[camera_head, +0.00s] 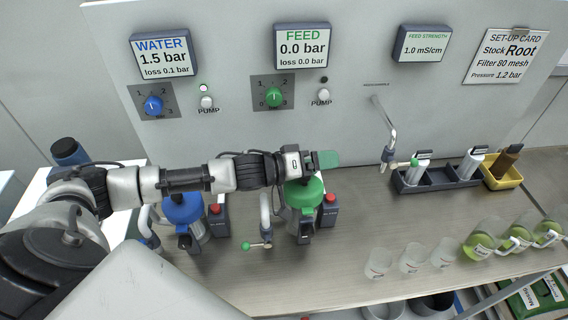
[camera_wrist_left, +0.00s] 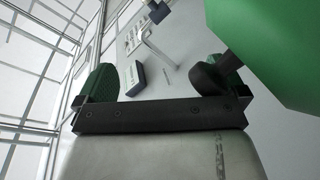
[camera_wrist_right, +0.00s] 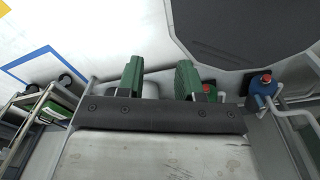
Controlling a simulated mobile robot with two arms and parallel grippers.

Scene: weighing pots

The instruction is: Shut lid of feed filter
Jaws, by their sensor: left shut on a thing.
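The feed filter has a green domed lid (camera_head: 305,194) over a body (camera_head: 302,228) on the bench. My left gripper (camera_head: 318,160) is at the top of this lid, shut on its dark handle. In the left wrist view, the green lid (camera_wrist_left: 275,50) fills the upper right, with a dark handle (camera_wrist_left: 231,64) running from it to my left gripper (camera_wrist_left: 150,82). The gripper and arm hide part of the lid, so I cannot tell whether it sits fully down. My right gripper (camera_wrist_right: 158,80) is open and empty, away from the filter, and out of the head view.
The blue water filter (camera_head: 184,208) stands left of the feed filter. A tap with a green handle (camera_head: 256,246) and a red-buttoned unit (camera_head: 330,203) stand close by. Clear cups (camera_head: 411,258) and a dark rack (camera_head: 436,181) are to the right. The middle bench is clear.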

